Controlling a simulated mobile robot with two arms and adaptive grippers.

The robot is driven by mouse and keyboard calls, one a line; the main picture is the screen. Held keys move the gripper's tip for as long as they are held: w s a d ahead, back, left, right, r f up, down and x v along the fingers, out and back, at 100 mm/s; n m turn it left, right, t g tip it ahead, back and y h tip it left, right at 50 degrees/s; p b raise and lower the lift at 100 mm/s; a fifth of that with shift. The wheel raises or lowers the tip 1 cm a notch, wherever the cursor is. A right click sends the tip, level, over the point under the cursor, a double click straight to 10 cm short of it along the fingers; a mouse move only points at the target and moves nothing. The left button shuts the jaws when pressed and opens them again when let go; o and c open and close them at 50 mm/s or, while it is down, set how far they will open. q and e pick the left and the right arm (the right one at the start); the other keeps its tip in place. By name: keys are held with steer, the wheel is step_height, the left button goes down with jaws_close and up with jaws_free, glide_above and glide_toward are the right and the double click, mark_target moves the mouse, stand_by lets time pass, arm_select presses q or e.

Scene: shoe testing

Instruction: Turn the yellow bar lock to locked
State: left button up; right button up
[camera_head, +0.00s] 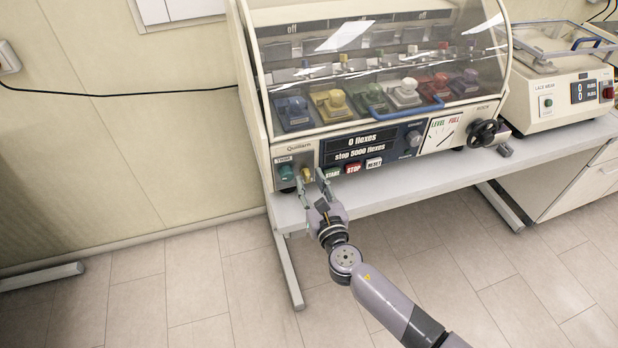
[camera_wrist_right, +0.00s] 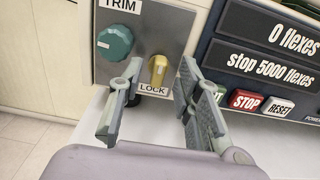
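The yellow bar lock (camera_wrist_right: 158,69) is a small yellow bar knob above the "LOCK" label, on the grey panel at the left of the machine front. It stands roughly upright, slightly tilted, in the right wrist view. In the head view it shows small (camera_head: 306,174) by the gripper tips. My right gripper (camera_wrist_right: 160,88) is open, its two fingers on either side of the knob and apart from it. The gripper also shows in the head view (camera_head: 311,183), in front of the panel. Whether the fingertips reach the knob's depth I cannot tell. My left gripper is out of view.
A teal TRIM knob (camera_wrist_right: 114,43) sits close left of the lock, near the left finger. START, STOP (camera_wrist_right: 245,100) and RESET (camera_wrist_right: 278,107) buttons lie to the right. The machine stands on a light table (camera_head: 400,183); a clear cover (camera_head: 385,60) is above.

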steer(key=shift+x, duration=0.75)
steer(key=shift+c, duration=0.3)
jaws_close()
